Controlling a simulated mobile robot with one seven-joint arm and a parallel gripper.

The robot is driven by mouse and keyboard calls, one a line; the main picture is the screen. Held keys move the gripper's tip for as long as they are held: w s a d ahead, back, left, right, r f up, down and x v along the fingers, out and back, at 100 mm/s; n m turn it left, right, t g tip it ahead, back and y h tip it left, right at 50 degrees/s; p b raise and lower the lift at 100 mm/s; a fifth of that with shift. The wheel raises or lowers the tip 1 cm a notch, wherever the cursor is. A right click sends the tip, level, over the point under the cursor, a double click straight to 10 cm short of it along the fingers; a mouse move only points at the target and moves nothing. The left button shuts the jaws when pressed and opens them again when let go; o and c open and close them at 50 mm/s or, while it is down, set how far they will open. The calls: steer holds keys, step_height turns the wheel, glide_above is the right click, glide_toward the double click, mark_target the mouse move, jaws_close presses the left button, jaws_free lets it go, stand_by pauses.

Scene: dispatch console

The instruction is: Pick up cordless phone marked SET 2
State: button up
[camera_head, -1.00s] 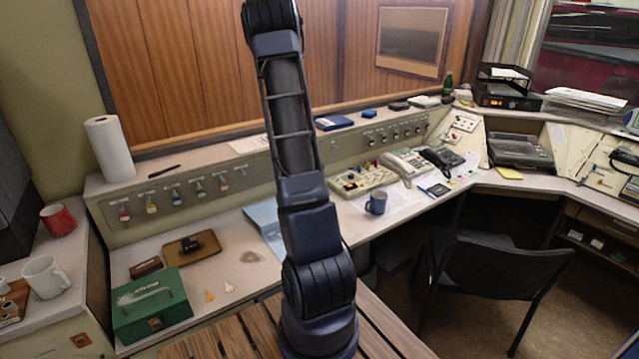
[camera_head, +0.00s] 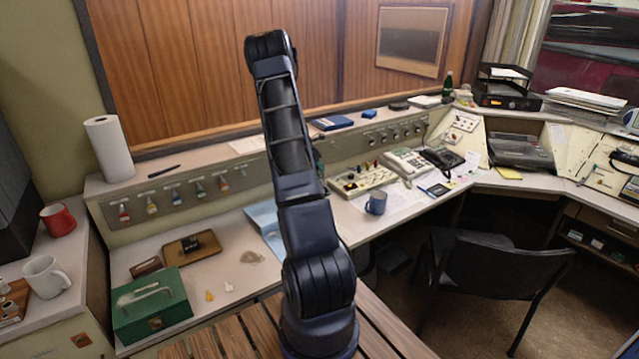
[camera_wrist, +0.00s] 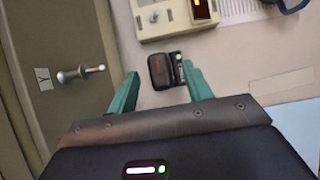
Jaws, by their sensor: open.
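A small black device (camera_wrist: 159,72) with a faint orange mark and a green light at its right side is on the pale desk in the wrist view. It looks like a cordless phone in or beside a holder, but I cannot read SET 2 on it. My gripper (camera_wrist: 160,68) has two teal fingers, apart, with the black device between or just beyond their tips. I see no contact, and the height of the fingers above it is unclear. In the head view my arm hides this device and most of my gripper.
A beige console unit (camera_wrist: 150,22) is just beyond the device. A metal toggle (camera_wrist: 80,73) by a Y label sticks out of the panel at left. On the desk are a blue mug (camera_head: 376,203), a desk phone (camera_head: 408,162) and a green box (camera_head: 150,306).

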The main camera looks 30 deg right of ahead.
steer(key=x, duration=0.5)
steer(key=shift+a, duration=0.15)
steer(key=shift+c, duration=0.2)
jaws_close()
